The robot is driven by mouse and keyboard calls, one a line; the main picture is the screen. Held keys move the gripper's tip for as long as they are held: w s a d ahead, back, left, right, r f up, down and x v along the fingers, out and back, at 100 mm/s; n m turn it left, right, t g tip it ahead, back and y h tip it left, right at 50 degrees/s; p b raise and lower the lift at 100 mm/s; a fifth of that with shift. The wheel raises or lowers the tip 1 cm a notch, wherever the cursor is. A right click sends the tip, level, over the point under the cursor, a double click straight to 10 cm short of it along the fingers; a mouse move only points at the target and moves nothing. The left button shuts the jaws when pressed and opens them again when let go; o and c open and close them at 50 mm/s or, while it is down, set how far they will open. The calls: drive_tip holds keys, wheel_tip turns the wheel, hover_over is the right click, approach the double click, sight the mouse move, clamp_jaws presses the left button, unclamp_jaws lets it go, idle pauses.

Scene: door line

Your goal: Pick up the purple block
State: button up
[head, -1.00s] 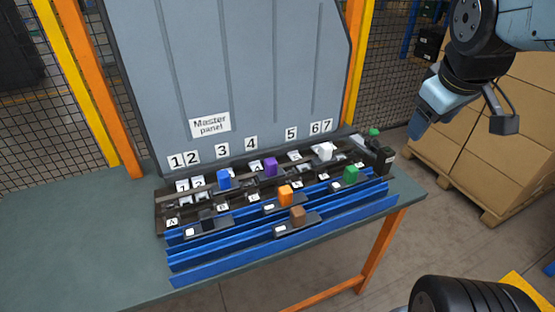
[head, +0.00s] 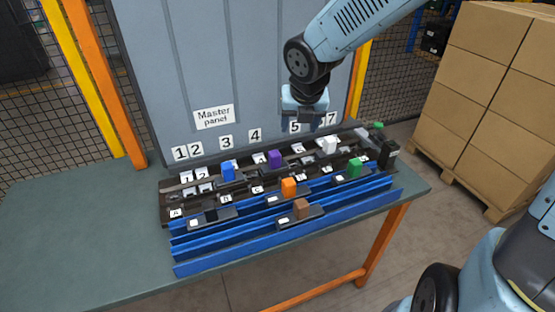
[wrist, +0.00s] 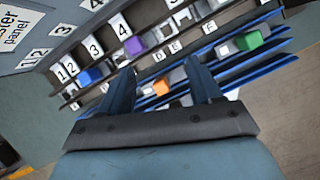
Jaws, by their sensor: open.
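The purple block (head: 275,159) sits on the rear rail of the rack, under the number 4 label and between the blue and white blocks. It also shows in the wrist view (wrist: 134,46), beyond my fingertips and to the left of the gap between them. My gripper (head: 315,122) hangs above the back right of the rack, in front of the number 5 to 7 labels. It is open and empty, higher than the purple block and to its right. In the wrist view my two fingers (wrist: 162,78) are spread apart with rack parts visible behind them.
A blue block (head: 228,172) and a white block (head: 330,145) flank the purple one. Orange (head: 289,187), brown (head: 301,208), black and green (head: 354,167) blocks sit on the blue front rails (head: 190,262). The grey panel (head: 210,60) rises behind. Bare table lies left.

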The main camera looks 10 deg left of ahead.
sight(275, 154)
drive_tip(key=shift+w+a+f+n+y, duration=0.15)
drive_tip(key=shift+w+a+f+n, duration=0.2)
drive_tip(key=shift+a+f+n, duration=0.8)
drive_tip(key=shift+w+a+f+n+y, duration=0.35)
drive_tip(key=shift+a+f, duration=0.35)
drive_tip(key=shift+f, duration=1.1)
drive_tip(key=shift+w+a+f+n, duration=0.5)
drive_tip(key=shift+a+f, duration=0.45)
drive_tip(key=shift+f, duration=0.5)
drive_tip(key=shift+w+a+f, duration=0.1)
drive_tip(key=shift+a+f, duration=0.1)
drive_tip(key=shift+f, duration=0.55)
drive_tip(key=shift+w+a+f, duration=0.1)
drive_tip(key=shift+a+f, duration=0.1)
drive_tip(key=shift+f, duration=0.55)
drive_tip(key=shift+x, duration=1.05)
clamp_jaws()
